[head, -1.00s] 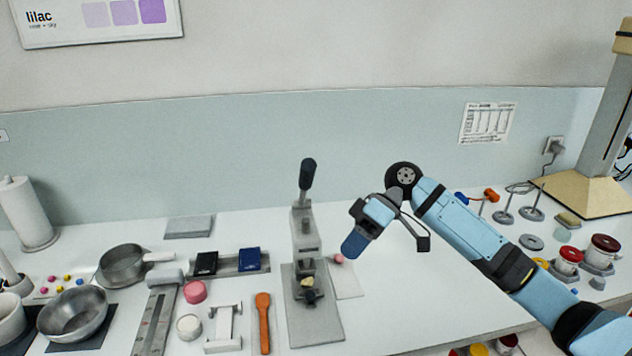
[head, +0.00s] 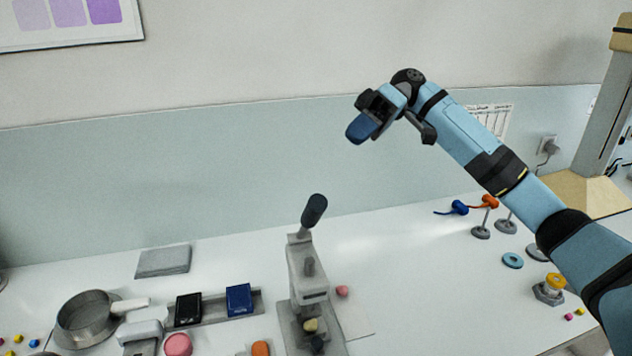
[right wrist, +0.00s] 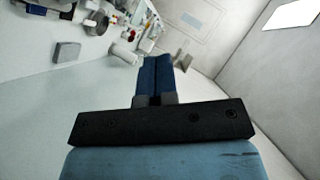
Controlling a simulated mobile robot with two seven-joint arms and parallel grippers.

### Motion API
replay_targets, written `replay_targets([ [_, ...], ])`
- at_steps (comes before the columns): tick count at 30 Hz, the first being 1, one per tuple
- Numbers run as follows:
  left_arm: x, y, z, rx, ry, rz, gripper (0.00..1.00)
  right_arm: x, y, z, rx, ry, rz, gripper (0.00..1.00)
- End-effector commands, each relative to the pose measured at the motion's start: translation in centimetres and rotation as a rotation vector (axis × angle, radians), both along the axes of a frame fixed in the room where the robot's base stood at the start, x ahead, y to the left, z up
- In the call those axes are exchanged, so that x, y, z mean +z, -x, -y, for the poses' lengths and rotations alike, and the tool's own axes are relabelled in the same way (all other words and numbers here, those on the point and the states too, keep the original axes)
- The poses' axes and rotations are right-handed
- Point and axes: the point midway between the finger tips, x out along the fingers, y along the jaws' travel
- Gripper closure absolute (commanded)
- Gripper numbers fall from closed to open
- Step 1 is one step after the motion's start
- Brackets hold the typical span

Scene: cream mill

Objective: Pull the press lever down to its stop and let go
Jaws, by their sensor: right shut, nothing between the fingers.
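The press (head: 307,275) stands on the white bench in the head view. It has a grey column on a flat base. Its lever (head: 314,211) with a dark grip points upward and leans a little to the right. A small yellowish lump (head: 311,325) sits low in the press. My right gripper (head: 360,130) is shut and empty, in the air above and to the right of the lever, apart from it. Its blue fingers also show closed together in the right wrist view (right wrist: 156,78). My left gripper is not in view.
A pan (head: 88,318), a black box (head: 188,309) and a blue box (head: 239,299) in a grey tray stand left of the press. A pink piece (head: 342,291) lies just right of it. Stands with blue and orange items (head: 483,203) are farther right. The bench between is clear.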

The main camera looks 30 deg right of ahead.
Motion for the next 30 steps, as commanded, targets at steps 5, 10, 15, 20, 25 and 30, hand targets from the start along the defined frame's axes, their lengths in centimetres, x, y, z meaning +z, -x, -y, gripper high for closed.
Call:
replay_targets([
  [5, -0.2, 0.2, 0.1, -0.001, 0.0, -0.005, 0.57, 0.0, 0.0, -0.1, 0.001, 0.001, 0.0, 1.0],
  [10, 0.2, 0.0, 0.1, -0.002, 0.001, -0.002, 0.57, -0.5, 0.4, -1.5, 0.002, 0.002, -0.001, 1.0],
  [15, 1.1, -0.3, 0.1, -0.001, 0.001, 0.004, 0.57, -1.6, 1.1, -4.6, 0.004, 0.001, -0.001, 1.0],
  [20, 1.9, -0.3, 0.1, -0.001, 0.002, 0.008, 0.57, -2.7, 1.9, -7.8, 0.004, 0.002, -0.001, 1.0],
  [25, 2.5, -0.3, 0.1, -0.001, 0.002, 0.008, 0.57, -4.3, 3.2, -9.7, 0.0, 0.002, -0.002, 1.0],
  [30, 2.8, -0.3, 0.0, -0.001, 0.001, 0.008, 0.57, -5.4, 4.6, -10.5, 0.001, 0.002, -0.001, 1.0],
])
